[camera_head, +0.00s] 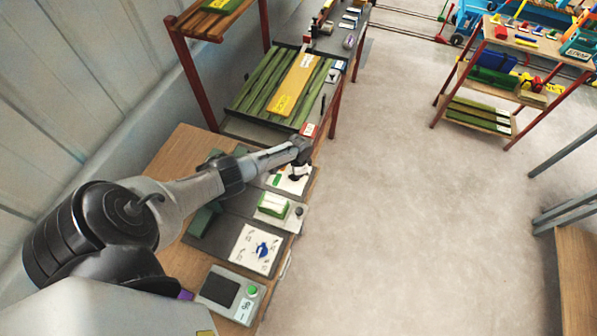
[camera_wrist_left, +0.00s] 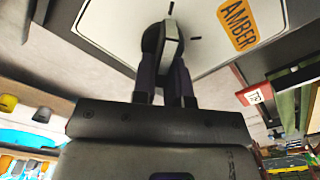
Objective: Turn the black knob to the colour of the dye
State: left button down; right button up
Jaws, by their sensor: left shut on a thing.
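The black knob (camera_wrist_left: 152,40) shows in the left wrist view on a white panel (camera_wrist_left: 110,22) with short black tick marks. An orange label reading AMBER (camera_wrist_left: 238,22) is on the panel to the right of the knob. My left gripper (camera_wrist_left: 165,75) is shut on the knob, its fingers on either side of it. A pale bar on the knob's face runs nearly straight up in the picture. In the head view my left gripper (camera_head: 298,172) is over the white panel (camera_head: 285,183) and hides most of the knob. I cannot make out the dye.
On the wooden bench (camera_head: 180,150), a green block (camera_head: 272,204), a white card with a blue shape (camera_head: 262,248) and a grey box with a green button (camera_head: 219,289) stand nearer me. A rack with green slats (camera_head: 255,95) is beyond. Open floor (camera_head: 400,220) lies right.

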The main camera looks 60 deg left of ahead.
dwell(0.4)
pick_arm(q)
jog(key=c, duration=1.1)
grip_release()
jog(key=shift+c, duration=0.2)
jog(key=shift+r, duration=0.55)
notch_tip(320, 180, up, 13)
jog(key=p, duration=0.2)
jog(key=shift+f, duration=0.15)
